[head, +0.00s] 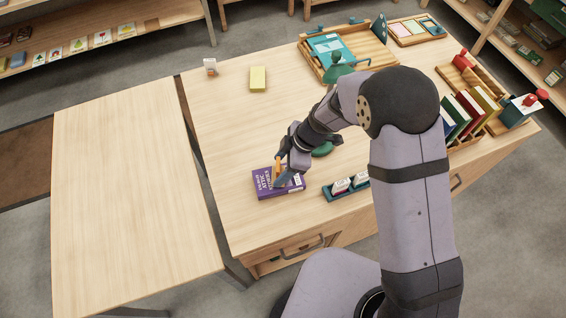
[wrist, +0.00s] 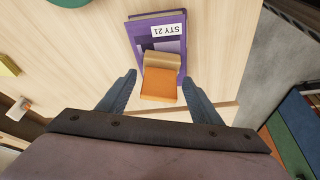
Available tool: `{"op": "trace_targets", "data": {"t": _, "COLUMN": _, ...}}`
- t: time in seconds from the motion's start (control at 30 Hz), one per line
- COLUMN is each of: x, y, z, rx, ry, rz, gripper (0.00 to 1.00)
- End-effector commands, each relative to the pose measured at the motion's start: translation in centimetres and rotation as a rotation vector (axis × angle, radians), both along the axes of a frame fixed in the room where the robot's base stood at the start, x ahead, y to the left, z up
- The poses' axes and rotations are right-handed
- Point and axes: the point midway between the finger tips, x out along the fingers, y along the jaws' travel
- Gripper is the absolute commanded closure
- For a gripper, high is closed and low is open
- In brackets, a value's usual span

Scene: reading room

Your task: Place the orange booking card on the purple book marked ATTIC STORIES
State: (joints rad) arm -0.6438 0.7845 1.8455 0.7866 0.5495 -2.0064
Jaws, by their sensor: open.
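The purple book marked ATTIC STORIES (head: 266,184) lies flat near the front edge of the desk. In the wrist view the book (wrist: 143,37) shows its STY 21 label. The orange booking card (wrist: 160,87), with a tan part at its far end, is over the book's near part and appears to rest on it. In the head view the card (head: 277,167) shows as a small orange patch by the fingers. My gripper (head: 281,178) is open just above the book. In the wrist view its fingers (wrist: 160,78) stand on either side of the card with gaps.
A teal holder (head: 345,191) with white items stands right of the book. A yellow block (head: 258,79) and a small white item (head: 210,66) lie farther back. Wooden trays and a book rack (head: 470,115) fill the back and right. The desk left of the book is clear.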

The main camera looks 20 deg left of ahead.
Motion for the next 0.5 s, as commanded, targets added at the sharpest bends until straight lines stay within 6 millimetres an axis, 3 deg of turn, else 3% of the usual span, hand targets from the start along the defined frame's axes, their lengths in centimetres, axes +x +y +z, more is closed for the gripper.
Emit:
{"op": "trace_targets", "data": {"t": 0.27, "x": 0.3, "y": -0.2, "z": 1.0, "rx": 0.004, "ry": -0.004, "rz": -0.001, "gripper": 0.41}}
{"op": "trace_targets", "data": {"t": 0.5, "x": 0.8, "y": -1.4, "z": 4.0, "rx": 0.004, "ry": -0.005, "rz": -0.001, "gripper": 0.41}}
